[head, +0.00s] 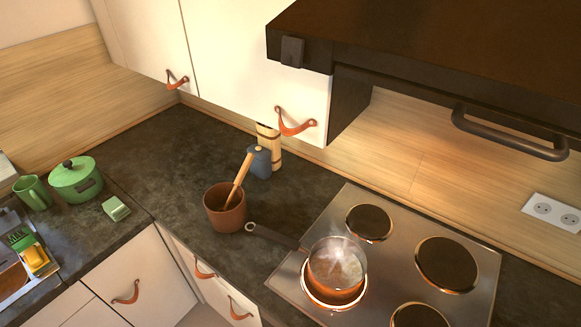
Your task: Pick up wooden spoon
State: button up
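The wooden spoon (239,179) leans inside a brown-red pot (224,211) on the dark countertop. Its handle sticks up and tilts to the right; its lower end is hidden in the pot. My gripper is not in view.
A copper saucepan (336,272) stands on the left front burner of the stove (394,258), its handle pointing toward the spoon's pot. A dark blue jar (260,163) stands close behind the spoon. The range hood (415,50) overhangs the stove. A green pot (76,182) is at left.

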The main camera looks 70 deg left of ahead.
aim_at(247, 162)
jog(key=k+u, duration=0.3)
jog(key=k+j+u, duration=0.15)
jog(key=u, duration=0.2)
jog(key=j+u, duration=0.1)
jog(key=u, duration=0.35)
jog(key=i+u, duration=0.1)
jog(key=u, duration=0.85)
jog(key=i+u, duration=0.15)
jog(key=u, duration=0.35)
jog(key=i+j+z, duration=0.1)
jog(key=z, duration=0.4)
jog(key=i+j+z, duration=0.1)
jog(key=j+z, duration=0.15)
jog(key=z, duration=0.25)
jog(key=j+z, duration=0.25)
jog(key=z, duration=0.25)
jog(key=j+z, duration=0.4)
jog(key=j, duration=1.25)
